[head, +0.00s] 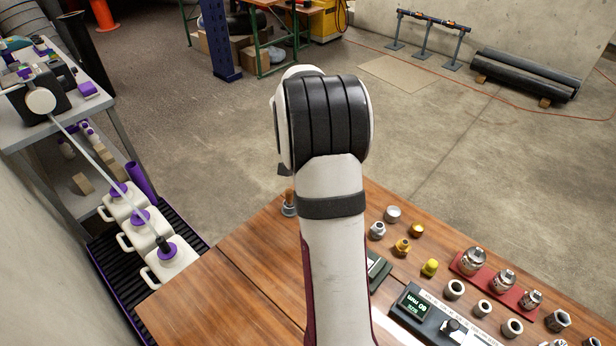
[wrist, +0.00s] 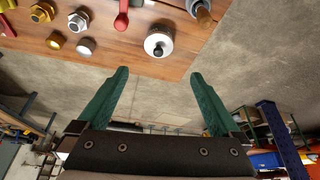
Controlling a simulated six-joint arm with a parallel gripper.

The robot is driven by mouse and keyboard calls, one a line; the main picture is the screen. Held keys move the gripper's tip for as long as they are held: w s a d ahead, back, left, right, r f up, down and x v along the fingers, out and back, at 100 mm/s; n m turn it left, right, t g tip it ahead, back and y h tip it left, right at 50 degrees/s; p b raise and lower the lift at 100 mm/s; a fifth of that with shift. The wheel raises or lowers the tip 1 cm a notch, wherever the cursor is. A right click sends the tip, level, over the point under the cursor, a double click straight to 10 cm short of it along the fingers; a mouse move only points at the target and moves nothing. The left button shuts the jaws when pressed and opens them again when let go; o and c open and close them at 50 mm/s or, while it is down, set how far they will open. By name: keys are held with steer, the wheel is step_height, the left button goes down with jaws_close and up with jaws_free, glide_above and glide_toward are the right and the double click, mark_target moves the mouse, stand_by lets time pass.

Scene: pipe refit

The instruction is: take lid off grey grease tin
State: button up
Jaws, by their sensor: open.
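The grey grease tin (wrist: 161,31) stands near the edge of the wooden bench in the wrist view. Its pale round lid (wrist: 153,42) is on it, with a black knob (wrist: 158,51) in the middle. My gripper (wrist: 159,73) is open, with its two green fingers spread and nothing between them. In the picture the tin lies beyond the fingertips, roughly centred between them and apart from both. In the head view my arm hides the gripper, and I cannot make out the tin there.
A wooden-handled tool in a grey holder (wrist: 201,12) stands close beside the tin. A red-handled item (wrist: 122,18) and a grey cap (wrist: 86,47) lie on the other side. Several fittings and a red tray (head: 497,283) are on the bench's right.

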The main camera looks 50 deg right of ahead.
steer(key=x, duration=1.3)
steer(key=shift+s+f, duration=0.1)
steer(key=shift+f, duration=0.25)
steer(key=c, duration=1.1)
